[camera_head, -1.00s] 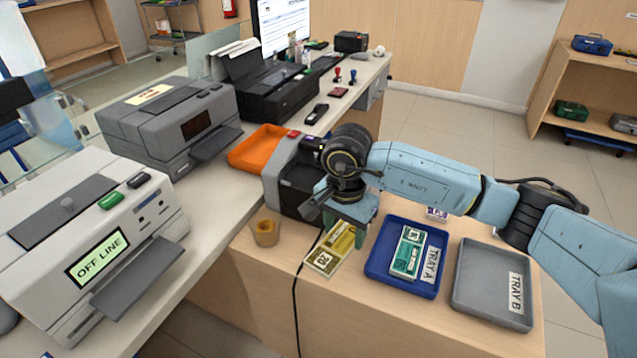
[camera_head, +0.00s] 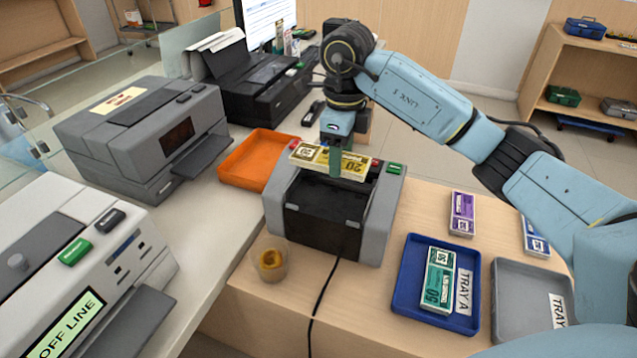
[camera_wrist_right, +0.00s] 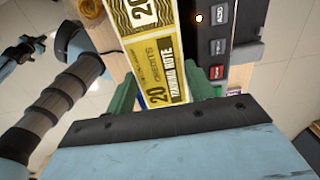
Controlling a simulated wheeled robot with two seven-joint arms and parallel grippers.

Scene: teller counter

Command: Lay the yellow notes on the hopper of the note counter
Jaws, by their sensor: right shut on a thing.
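The yellow notes (camera_head: 318,158), a banded bundle marked 20, are gripped by my right gripper (camera_head: 337,165) at the top of the note counter. The note counter (camera_head: 378,205) is a grey and black machine with red and green buttons. The bundle lies level over its hopper; I cannot tell whether it touches. In the right wrist view the notes (camera_wrist_right: 160,60) sit between the green fingers of the right gripper (camera_wrist_right: 160,95), beside the machine's black button panel (camera_wrist_right: 217,50).
A blue tray A (camera_head: 408,268) with green notes (camera_head: 438,280) and a grey tray B (camera_head: 508,310) stand at the right. Purple notes (camera_head: 462,213) lie behind. A small cup (camera_head: 270,262), an orange tray (camera_head: 235,172) and a black cable (camera_head: 320,295) are near the counter.

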